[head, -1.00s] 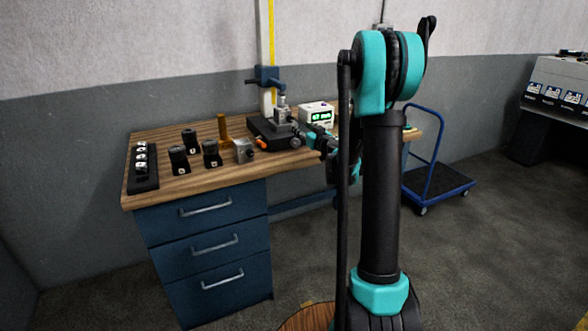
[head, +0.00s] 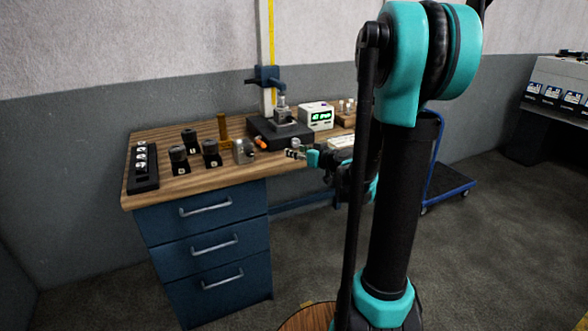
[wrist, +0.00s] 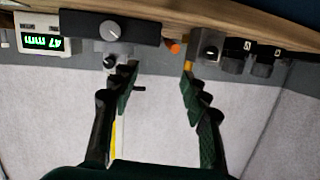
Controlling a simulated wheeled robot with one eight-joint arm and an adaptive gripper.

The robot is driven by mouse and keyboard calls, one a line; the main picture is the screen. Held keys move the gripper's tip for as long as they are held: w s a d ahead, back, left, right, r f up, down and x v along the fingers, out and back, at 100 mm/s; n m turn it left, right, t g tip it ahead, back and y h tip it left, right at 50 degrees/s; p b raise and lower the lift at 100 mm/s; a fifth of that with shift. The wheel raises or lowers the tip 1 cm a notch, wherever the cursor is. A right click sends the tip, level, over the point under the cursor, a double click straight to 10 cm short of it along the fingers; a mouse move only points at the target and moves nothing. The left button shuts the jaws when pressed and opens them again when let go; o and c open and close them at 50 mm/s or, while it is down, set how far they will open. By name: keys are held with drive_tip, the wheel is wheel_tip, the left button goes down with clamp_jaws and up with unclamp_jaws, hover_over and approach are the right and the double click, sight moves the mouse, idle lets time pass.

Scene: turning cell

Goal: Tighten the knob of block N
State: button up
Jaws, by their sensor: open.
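Several small blocks stand on the wooden bench. A grey metal block with a knob (head: 243,151) stands near the front edge; it also shows at the top of the wrist view (wrist: 207,45), with its round knob facing the camera. Two black knobbed blocks (head: 180,164) (head: 211,157) stand to its left, with small white labels. I cannot read for certain which block is N.
A dark slab (head: 265,137) carries a clamped grey piece below a yellow-scaled column (head: 271,50). A green display (head: 317,116) stands behind on the right. A black rack (head: 144,178) is at the left, a brown post (head: 222,127) behind. Bare wood lies in front.

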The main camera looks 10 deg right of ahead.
drive_tip(key=s+a+f+g, duration=0.2)
drive_tip(key=s+f, duration=0.1)
drive_tip(key=s, duration=0.3)
idle(0.3)
